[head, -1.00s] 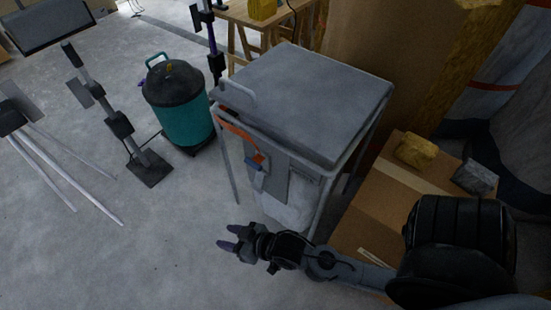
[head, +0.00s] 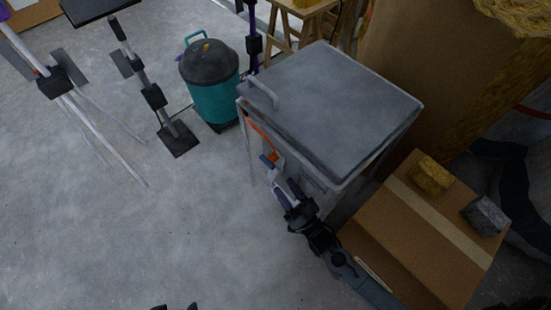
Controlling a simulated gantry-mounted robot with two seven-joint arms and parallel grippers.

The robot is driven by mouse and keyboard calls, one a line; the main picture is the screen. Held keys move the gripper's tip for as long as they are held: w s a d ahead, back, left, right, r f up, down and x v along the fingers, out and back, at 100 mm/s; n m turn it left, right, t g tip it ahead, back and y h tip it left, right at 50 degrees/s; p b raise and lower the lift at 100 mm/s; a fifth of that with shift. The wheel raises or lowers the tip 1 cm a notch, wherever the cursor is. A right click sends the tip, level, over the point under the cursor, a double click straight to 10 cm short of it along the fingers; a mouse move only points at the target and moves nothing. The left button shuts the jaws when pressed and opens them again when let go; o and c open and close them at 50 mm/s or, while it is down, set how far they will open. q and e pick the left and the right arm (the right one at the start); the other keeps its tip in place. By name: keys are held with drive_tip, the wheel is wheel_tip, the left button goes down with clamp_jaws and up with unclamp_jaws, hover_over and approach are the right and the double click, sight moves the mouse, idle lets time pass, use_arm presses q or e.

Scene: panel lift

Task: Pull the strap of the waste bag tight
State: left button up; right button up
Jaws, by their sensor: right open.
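The waste bag hangs in a grey metal stand (head: 248,150) under a flat grey lid (head: 335,105); now the lid, the stand and my arm hide most of it. An orange strap (head: 262,132) runs down the stand's front left side. My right gripper (head: 276,172) is open at the strap's lower end, its fingers pointing up and left. The fingers cover the buckle area, so I cannot tell whether they touch the strap. Two dark tips at the bottom edge look like my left gripper (head: 176,306); its opening cannot be judged.
A teal vacuum drum (head: 212,95) stands behind the stand to the left. A cardboard box (head: 425,235) with a yellow block (head: 430,176) and a grey block (head: 484,215) is at the right. Light tripods stand at the left. The floor at left front is clear.

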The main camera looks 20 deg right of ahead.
sight(269, 162)
drive_tip(key=b+x, duration=0.3)
drive_tip(key=x, duration=0.5)
drive_tip(key=shift+w+a, duration=0.1)
drive_tip(key=shift+w, duration=0.2)
drive_tip(key=shift+w+a+r+b, duration=0.15)
drive_tip(key=shift+w+r+b, duration=0.2)
drive_tip(key=shift+w, duration=0.3)
drive_tip(key=shift+c, duration=0.3)
clamp_jaws()
